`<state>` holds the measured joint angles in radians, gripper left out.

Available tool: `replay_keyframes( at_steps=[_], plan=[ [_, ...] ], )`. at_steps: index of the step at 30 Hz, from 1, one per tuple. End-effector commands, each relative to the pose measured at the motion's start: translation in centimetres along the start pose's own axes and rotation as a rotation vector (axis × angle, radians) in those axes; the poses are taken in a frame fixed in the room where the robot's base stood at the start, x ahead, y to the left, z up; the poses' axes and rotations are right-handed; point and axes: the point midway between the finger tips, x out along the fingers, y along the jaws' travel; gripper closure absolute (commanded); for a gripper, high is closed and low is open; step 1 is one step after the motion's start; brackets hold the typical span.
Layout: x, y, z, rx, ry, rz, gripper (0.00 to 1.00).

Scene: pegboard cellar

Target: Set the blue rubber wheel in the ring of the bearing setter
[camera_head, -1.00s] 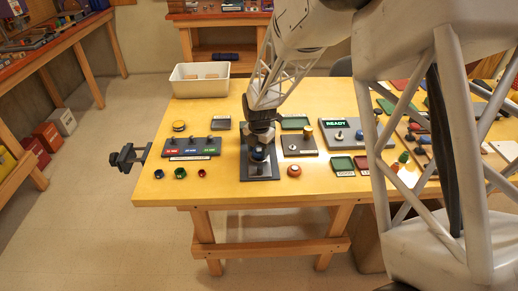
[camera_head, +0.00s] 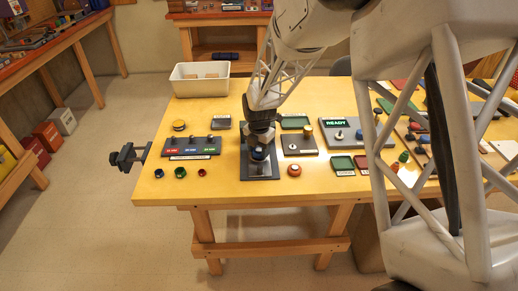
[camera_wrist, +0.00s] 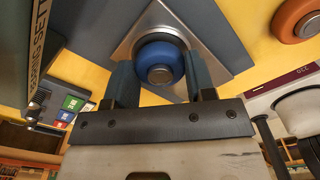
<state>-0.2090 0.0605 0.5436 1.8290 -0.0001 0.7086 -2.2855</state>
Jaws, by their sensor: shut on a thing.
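The blue rubber wheel (camera_wrist: 160,62) has a grey metal hub and sits between the two fingers of my gripper (camera_wrist: 160,85) in the wrist view. My gripper is shut on it. The bearing setter (camera_head: 260,178) is a dark plate with a light metal square plate and ring (camera_wrist: 134,42). In the wrist view the wheel lies over the ring, and most of the ring's inside is hidden behind it. I cannot tell whether the wheel is seated or just above. In the head view the wheel also shows (camera_head: 258,153) under my gripper, over the setter.
A panel with several toggle switches (camera_head: 191,146) stands left of the setter. A white bin (camera_head: 200,80) is at the back left. Small knobs (camera_head: 180,173) lie near the front edge.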

Motion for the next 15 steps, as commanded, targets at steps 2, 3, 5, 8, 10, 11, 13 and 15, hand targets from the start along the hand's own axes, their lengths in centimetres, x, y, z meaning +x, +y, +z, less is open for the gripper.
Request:
replay_keyframes(
  at_steps=[2, 3, 5, 8, 10, 11, 13, 15],
  plan=[
    [0.12, 0.0, 0.0, 0.0, 0.0, 0.0, 0.73],
    [0.18, 0.0, 0.0, 0.0, 0.0, 0.0, 0.73],
    [0.28, 0.0, 0.0, 0.0, 0.0, 0.0, 0.73],
    [0.41, 0.0, 0.0, 0.0, 0.0, 0.0, 0.73],
    [0.47, 0.0, 0.0, 0.0, 0.0, 0.0, 0.73],
    [0.49, 0.0, 0.0, 0.0, 0.0, 0.0, 0.73],
    [0.5, 0.0, 0.0, 0.0, 0.0, 0.0, 0.73],
    [0.5, 0.0, 0.0, 0.0, 0.0, 0.0, 0.73]
  ],
)
